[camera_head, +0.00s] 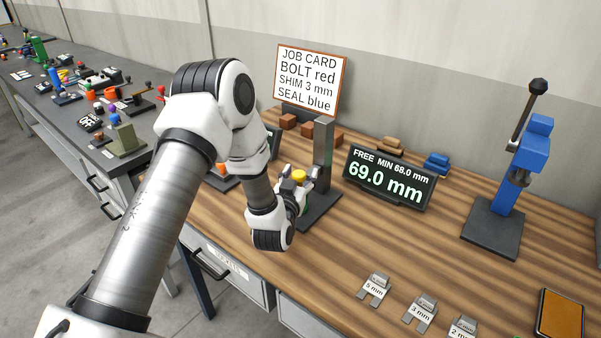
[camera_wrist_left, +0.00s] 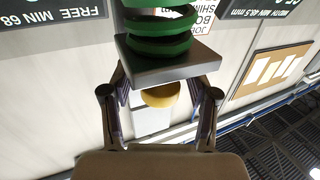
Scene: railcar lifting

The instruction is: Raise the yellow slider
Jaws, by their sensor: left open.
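The yellow slider (camera_head: 299,175) shows as a small yellow round piece beside a grey upright post (camera_head: 323,150) on a dark base. My left gripper (camera_head: 298,183) is at the slider, its fingers on either side of it. In the left wrist view the yellow slider (camera_wrist_left: 160,96) lies between the spread fingertips of the left gripper (camera_wrist_left: 160,88), with visible gaps on both sides. A grey plate and green rings (camera_wrist_left: 160,40) show just beyond it. My arm hides part of the stand. My right gripper is not in view.
A display (camera_head: 390,178) reading 69.0 mm, FREE MIN 68.0 mm, stands right of the post. A job card (camera_head: 310,78) stands behind. A blue press (camera_head: 505,185) is at the right. Shim pieces (camera_head: 420,312) lie at the front. The wooden bench between is clear.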

